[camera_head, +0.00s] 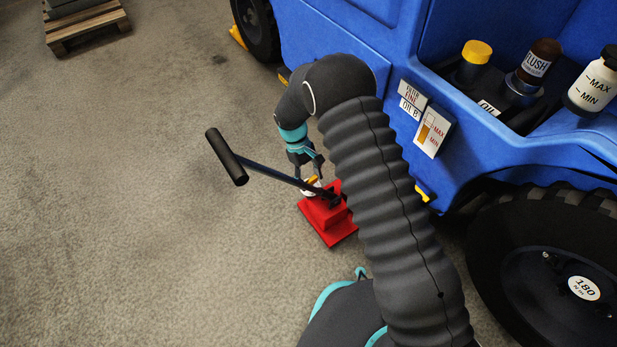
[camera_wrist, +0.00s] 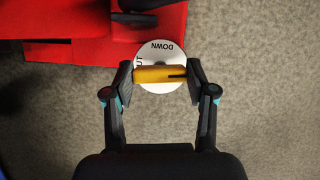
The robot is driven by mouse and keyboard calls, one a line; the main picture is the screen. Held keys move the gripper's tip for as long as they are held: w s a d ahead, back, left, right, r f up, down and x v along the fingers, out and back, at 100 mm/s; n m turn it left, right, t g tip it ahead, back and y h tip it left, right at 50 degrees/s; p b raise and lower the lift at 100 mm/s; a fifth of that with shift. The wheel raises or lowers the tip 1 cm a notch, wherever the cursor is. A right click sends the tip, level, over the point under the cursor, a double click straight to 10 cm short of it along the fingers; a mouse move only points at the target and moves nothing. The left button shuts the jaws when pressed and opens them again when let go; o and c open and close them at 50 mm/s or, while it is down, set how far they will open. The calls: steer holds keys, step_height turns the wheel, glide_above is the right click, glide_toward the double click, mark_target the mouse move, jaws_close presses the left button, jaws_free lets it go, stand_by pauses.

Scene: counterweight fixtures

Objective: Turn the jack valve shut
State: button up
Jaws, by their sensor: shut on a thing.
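The red jack (camera_head: 325,222) stands on the floor beside the blue vehicle, with a long black-gripped handle (camera_head: 228,157) sticking out to the left. Its body (camera_wrist: 70,53) fills the top left of the wrist view. The valve is a yellow bar (camera_wrist: 160,74) across a white round dial (camera_wrist: 160,52) lettered "DOWN", seen upside down. The bar lies crosswise in the wrist view. My gripper (camera_wrist: 160,76) is shut on the yellow bar, one finger at each end.
The blue vehicle (camera_head: 335,30) stands close on the right, with a large black tyre (camera_head: 545,262). Bottles, one of them a yellow-capped one (camera_head: 474,62), stand in its open bay. A wooden pallet (camera_head: 88,28) is at the far left. The carpet-like floor (camera_head: 120,200) on the left is clear.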

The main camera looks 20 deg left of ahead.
steer(key=shift+w+a+m, duration=0.1)
steer(key=shift+w+m, duration=0.05)
steer(key=shift+m, duration=0.45)
steer(key=o, duration=1.2)
steer(key=shift+c, duration=0.2)
steer(key=v, duration=1.2)
steer(key=shift+d, duration=0.3)
steer(key=shift+w+r, duration=0.1)
